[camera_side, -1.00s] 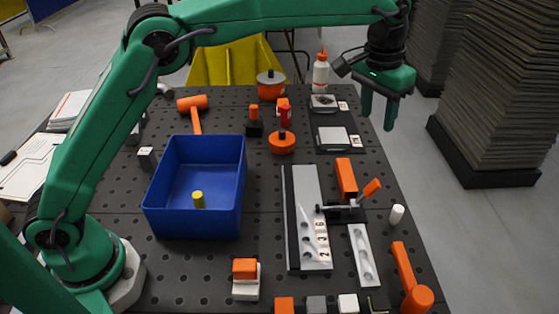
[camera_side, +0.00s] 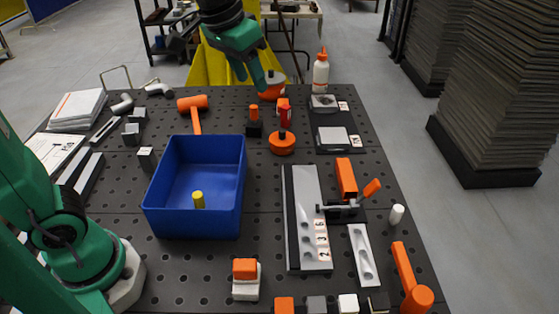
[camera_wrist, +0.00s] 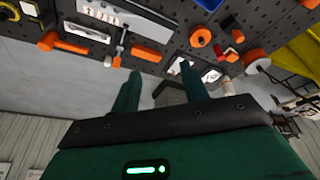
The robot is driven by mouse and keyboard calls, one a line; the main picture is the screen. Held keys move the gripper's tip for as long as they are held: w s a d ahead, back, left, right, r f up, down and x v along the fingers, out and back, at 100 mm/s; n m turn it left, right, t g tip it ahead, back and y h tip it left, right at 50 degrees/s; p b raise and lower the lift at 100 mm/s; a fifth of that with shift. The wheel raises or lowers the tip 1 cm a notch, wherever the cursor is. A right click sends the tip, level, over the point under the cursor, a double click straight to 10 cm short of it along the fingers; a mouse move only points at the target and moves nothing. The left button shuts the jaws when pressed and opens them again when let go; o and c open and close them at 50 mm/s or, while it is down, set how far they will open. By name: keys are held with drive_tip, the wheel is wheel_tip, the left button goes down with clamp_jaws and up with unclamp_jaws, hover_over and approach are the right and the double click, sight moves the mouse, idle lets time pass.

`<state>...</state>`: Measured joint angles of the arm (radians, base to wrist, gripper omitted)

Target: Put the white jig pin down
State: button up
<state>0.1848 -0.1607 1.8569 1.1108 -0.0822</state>
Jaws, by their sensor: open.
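The white jig pin (camera_side: 397,214) stands upright on the black perforated table, near its right edge and right of the orange-handled clamp (camera_side: 370,189). My gripper (camera_side: 254,82) is raised at the far end of the table, well away from the pin. In the wrist view its two green fingers (camera_wrist: 158,80) are spread, with nothing between them. A grey fixture block (camera_side: 307,215) with holes and number labels lies left of the clamp.
A blue bin (camera_side: 192,234) with a yellow pin (camera_side: 198,199) inside stands left of the block. An orange mallet (camera_side: 195,103), a white bottle (camera_side: 320,74) and orange-topped items stand at the back. Another orange-headed tool (camera_side: 416,298) lies at the front right corner.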

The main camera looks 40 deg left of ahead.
drive_tip(key=s+a+f+t, duration=0.1)
drive_tip(key=s+a+f, duration=0.2)
drive_tip(key=s, duration=0.4)
drive_tip(key=s+a+f+n, duration=0.1)
drive_tip(key=s+a+f, duration=0.3)
drive_tip(key=s, duration=0.4)
drive_tip(key=shift+f+t+y, duration=0.3)
drive_tip(key=shift+f+t, duration=0.1)
